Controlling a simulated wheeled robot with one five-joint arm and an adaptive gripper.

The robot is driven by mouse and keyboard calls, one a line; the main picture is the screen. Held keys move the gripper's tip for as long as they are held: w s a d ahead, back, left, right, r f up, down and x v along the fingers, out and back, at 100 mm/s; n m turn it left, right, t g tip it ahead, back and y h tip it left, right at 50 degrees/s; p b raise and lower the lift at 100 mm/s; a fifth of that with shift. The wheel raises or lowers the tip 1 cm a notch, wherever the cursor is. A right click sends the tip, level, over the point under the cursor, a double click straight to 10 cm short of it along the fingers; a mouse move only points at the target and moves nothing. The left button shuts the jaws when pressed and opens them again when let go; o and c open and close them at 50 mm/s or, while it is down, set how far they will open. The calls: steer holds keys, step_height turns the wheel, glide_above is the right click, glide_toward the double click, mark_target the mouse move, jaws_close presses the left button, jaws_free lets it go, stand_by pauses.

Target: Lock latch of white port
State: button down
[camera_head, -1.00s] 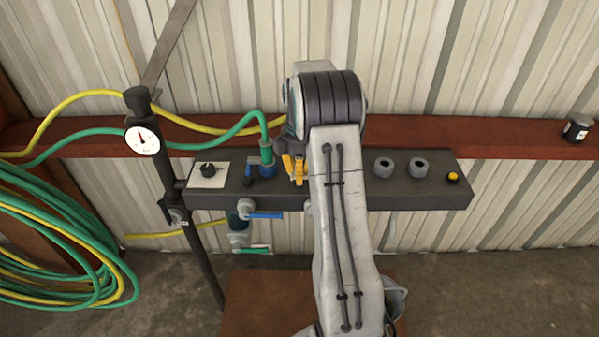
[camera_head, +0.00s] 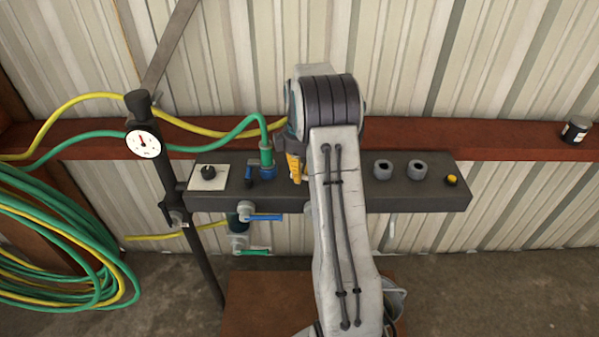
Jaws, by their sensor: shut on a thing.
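A dark manifold bar (camera_head: 440,198) runs across the middle. The white port named in the task cannot be made out; my arm covers the middle of the bar. My gripper (camera_head: 296,168) shows only in part, as a yellow-orange finger pointing down at the bar just left of my arm. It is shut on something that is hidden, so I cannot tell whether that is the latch.
Two grey open sockets (camera_head: 400,169) and a yellow button (camera_head: 452,180) sit to the right. A white plate with a black knob (camera_head: 208,173) and a gauge (camera_head: 143,144) are at left. A blue-handled valve (camera_head: 258,216) hangs below. Hoses are coiled (camera_head: 60,245) far left.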

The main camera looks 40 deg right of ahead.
steer(key=m, duration=0.2)
steer(key=d+m, duration=0.1)
steer(key=shift+w+d+f+m+p, duration=0.1)
steer(key=shift+w+d+m+p, duration=0.1)
steer(key=shift+m+p, duration=0.15)
steer(key=m, duration=0.1)
steer(key=d+m, duration=0.1)
steer(key=m, duration=0.2)
steer(key=d+m, duration=0.1)
steer(key=m, duration=0.1)
steer(key=shift+s, duration=0.1)
steer(key=shift+s+d+f+m+p, duration=0.1)
steer(key=shift+s+d+m+p, duration=0.15)
steer(key=shift+m, duration=0.65)
steer(key=shift+s+d+m+p, duration=0.1)
steer(key=shift+d+m, duration=0.2)
steer(key=shift+m, duration=0.55)
steer(key=c, duration=1)
jaws_free()
steer(key=shift+w+d, duration=0.1)
steer(key=shift+r, duration=0.2)
